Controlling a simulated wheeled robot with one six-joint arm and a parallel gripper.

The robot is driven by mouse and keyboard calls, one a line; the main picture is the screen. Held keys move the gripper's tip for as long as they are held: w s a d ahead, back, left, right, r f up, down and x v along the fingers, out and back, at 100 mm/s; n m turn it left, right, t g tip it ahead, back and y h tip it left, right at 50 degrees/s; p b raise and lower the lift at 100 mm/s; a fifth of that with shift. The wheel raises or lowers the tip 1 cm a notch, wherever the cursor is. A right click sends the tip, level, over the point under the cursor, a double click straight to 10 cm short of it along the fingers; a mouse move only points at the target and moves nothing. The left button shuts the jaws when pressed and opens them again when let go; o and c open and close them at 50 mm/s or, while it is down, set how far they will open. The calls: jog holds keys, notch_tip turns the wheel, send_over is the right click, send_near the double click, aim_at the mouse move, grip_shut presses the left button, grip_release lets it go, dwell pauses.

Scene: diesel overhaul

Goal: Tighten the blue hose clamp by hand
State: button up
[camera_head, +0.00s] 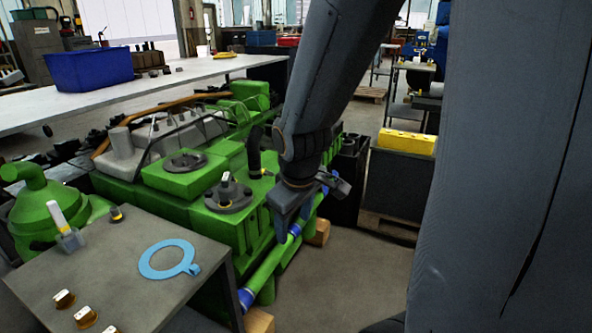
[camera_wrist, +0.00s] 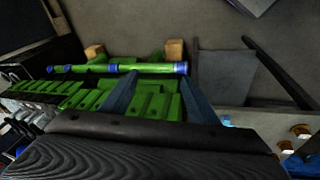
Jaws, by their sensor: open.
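A green pipe (camera_head: 268,268) runs along the near side of the green engine, with blue clamp bands around it. One blue band (camera_head: 245,299) is at the near end and another (camera_head: 295,230) is beside my gripper (camera_head: 283,236). The wrist view shows blue bands at the pipe's right end (camera_wrist: 181,68), near its middle (camera_wrist: 113,68) and at its left end. I cannot tell which is the hose clamp to tighten. My gripper (camera_wrist: 160,80) is open and empty, its fingers apart above the engine side and pipe. The fingers appear clear of the bands.
A grey table (camera_head: 120,265) with a light-blue ring (camera_head: 168,259) and small brass-coloured parts stands at the front left. A long white bench (camera_head: 150,92) with a blue bin (camera_head: 94,69) is behind the engine. Wooden blocks (camera_head: 319,232) lie under the engine side. Floor right of the pipe is clear.

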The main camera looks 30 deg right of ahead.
jog(key=w+d+f+n+t+y+b, duration=0.2)
jog(key=w+d+n+t+b, duration=0.65)
jog(key=w+n+b, duration=0.6)
jog(key=w+d+f+n+t+y+b, duration=0.2)
jog(key=w+d+n+t+b, duration=0.4)
jog(key=w+d+n+b, duration=0.85)
jog(key=shift+w+a+r+n+b, duration=0.15)
jog(key=shift+w+a+n+b, duration=0.85)
jog(key=shift+b, duration=0.25)
jog(key=shift+w+a+r+n+b, duration=0.1)
jog(key=shift+w+a+n+b, duration=0.65)
jog(key=shift+a+b, duration=0.4)
jog(key=c, duration=1.1)
jog(key=shift+o, duration=0.2)
jog(key=shift+m+p, duration=0.75)
jog(key=shift+m, duration=0.9)
